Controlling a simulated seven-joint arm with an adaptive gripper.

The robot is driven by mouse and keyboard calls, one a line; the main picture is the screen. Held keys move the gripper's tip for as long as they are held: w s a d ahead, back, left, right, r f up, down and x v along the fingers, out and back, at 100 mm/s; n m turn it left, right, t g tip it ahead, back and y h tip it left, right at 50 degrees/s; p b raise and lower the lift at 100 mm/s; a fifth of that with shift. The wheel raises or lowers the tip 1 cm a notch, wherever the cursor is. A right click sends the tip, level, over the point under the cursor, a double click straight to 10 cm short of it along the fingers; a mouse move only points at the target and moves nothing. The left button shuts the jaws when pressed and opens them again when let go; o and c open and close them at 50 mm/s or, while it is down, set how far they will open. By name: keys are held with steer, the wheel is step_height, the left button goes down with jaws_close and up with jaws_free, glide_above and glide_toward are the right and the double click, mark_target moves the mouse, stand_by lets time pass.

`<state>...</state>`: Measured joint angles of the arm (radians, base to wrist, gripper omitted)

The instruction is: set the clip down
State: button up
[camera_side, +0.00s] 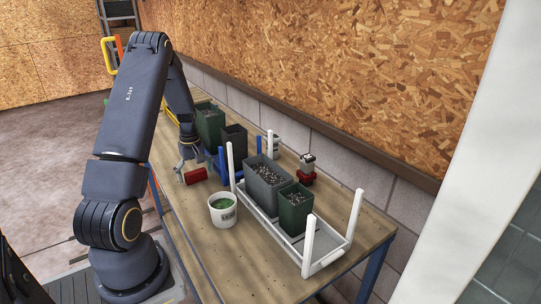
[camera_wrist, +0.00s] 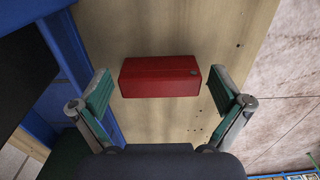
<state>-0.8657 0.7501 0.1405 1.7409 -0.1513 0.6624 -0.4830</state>
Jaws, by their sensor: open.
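The clip, seen as a plain red block (camera_wrist: 160,76), lies on the wooden table top. In the side view the red block (camera_side: 196,175) is near the table's left edge, just below my gripper (camera_side: 187,158). In the wrist view my gripper (camera_wrist: 159,84) is open, with one green-padded finger off each end of the block. A gap shows between each finger and the block, so neither touches it there. The block's underside is hidden.
A white bucket with green contents (camera_side: 223,210) stands nearer the camera. A blue rack (camera_side: 222,165) is close on the right of the block. A white rack (camera_side: 322,262) holds gravel-filled bins. A small red-and-grey device (camera_side: 307,176) stands behind. Bare table (camera_side: 215,255) lies in front.

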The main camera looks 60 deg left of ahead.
mark_target(196, 172)
step_height(196, 172, up, 12)
steer(key=w+d+r+m, duration=0.3)
steer(key=w+d+r, duration=0.15)
steer(key=d, duration=0.25)
steer(key=d+r+m+t, duration=0.3)
steer(key=d+r+m, duration=0.3)
steer(key=d, duration=0.6)
steer(key=s+d+r+m+t, duration=0.1)
steer(key=s+d+m, duration=0.3)
steer(key=d, duration=0.4)
steer(key=s+d+r+m+t, duration=0.1)
steer(key=s+d+r+m, duration=0.1)
steer(key=s+d+m, duration=0.3)
steer(key=d, duration=0.4)
steer(key=shift+s+d+t, duration=0.25)
steer(key=shift+t, duration=0.05)
